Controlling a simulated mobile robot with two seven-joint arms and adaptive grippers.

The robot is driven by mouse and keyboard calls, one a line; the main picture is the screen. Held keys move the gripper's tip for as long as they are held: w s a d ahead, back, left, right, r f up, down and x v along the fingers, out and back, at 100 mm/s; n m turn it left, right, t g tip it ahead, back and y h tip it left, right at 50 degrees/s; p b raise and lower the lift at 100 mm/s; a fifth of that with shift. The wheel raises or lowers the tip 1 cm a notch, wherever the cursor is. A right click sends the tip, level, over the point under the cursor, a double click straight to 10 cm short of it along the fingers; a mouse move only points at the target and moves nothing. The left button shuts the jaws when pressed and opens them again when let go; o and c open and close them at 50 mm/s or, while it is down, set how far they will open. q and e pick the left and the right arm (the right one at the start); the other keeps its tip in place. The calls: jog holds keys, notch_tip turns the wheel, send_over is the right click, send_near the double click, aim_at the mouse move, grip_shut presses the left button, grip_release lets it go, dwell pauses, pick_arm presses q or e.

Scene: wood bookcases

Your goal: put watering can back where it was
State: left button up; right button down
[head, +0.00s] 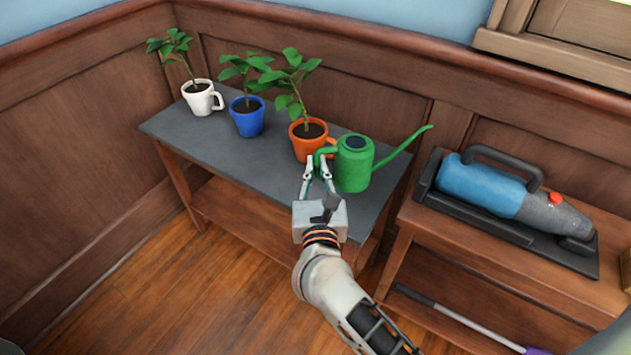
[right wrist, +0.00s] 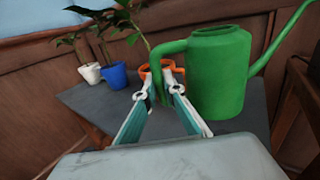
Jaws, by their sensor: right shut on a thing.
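A green watering can (head: 355,163) is at the right end of the dark grey bench top (head: 267,158), upright, with its spout pointing right. My right gripper (head: 319,163) is shut on the can's handle, on the can's left side. In the right wrist view the can (right wrist: 219,72) fills the right part, and the gripper's fingers (right wrist: 163,82) close around the lower end of its handle. Whether the can's base touches the bench top is hard to tell. My left gripper is not in view.
An orange pot (head: 309,146) with a plant stands close to the can's left. A blue pot (head: 247,121) and a white mug (head: 202,101), both planted, stand farther left. A blue handheld vacuum (head: 490,188) lies in a black tray on the wooden shelf to the right.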

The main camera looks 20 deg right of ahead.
notch_tip(320, 180, down, 4)
jog(key=shift+f+b, duration=0.2)
jog(key=shift+b, duration=0.35)
jog(key=shift+f, duration=0.25)
jog(key=shift+r, duration=0.15)
jog(key=shift+f, duration=0.3)
jog(key=c, duration=2.1)
grip_release()
jog(key=shift+c, duration=0.2)
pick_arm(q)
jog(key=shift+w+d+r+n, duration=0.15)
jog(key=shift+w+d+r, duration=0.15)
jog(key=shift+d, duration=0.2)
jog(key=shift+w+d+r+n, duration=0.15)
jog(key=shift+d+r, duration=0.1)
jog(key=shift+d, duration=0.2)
pick_arm(e)
jog(key=shift+r, duration=0.1)
